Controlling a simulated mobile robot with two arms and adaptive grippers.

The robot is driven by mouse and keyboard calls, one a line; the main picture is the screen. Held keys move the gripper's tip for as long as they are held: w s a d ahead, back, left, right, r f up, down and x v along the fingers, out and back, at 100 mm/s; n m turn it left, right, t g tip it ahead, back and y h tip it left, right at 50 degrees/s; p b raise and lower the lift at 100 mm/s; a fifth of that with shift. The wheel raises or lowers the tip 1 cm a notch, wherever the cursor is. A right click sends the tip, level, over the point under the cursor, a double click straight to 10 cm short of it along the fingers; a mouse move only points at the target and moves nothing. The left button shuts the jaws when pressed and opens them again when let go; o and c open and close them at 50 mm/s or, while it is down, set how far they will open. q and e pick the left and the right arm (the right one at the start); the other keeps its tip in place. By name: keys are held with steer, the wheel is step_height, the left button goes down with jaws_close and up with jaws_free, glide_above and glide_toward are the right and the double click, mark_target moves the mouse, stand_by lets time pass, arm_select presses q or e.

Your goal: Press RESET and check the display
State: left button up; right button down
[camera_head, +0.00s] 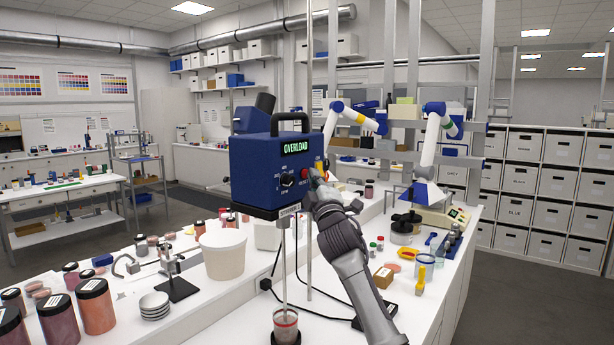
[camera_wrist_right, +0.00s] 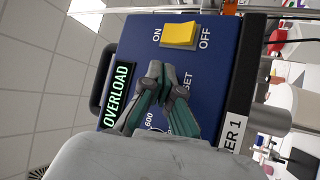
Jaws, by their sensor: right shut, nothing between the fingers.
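The blue stirrer head (camera_head: 258,165) stands on a rod over the bench. Its lit green display (camera_head: 295,147) reads OVERLOAD; the same word shows sideways in the wrist view (camera_wrist_right: 117,95). A red button (camera_head: 305,174) sits at the right of the front panel, beside a black dial (camera_head: 287,181). My right gripper (camera_head: 315,173) is shut and empty, its fingertips at the panel beside the red button. In the wrist view the closed fingertips (camera_wrist_right: 161,72) cover the button and part of the RESET label; I cannot tell whether they touch. My left gripper is not in view.
A yellow ON/OFF switch (camera_wrist_right: 180,35) is close to the fingers. Below the head, the stirrer shaft goes down to a cup (camera_head: 286,326). A white tub (camera_head: 223,254) and several pigment jars (camera_head: 95,306) stand left. A balance (camera_head: 440,214) stands right.

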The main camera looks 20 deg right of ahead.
steer(key=shift+w+a, duration=0.1)
steer(key=shift+w, duration=0.05)
stand_by(0.4)
steer(key=shift+s+d+p, duration=0.4)
steer(key=shift+s+d, duration=0.1)
steer(key=shift+s, duration=0.3)
steer(key=s+d+p, duration=0.2)
steer(key=s+d, duration=0.1)
steer(key=s, duration=0.2)
stand_by(0.8)
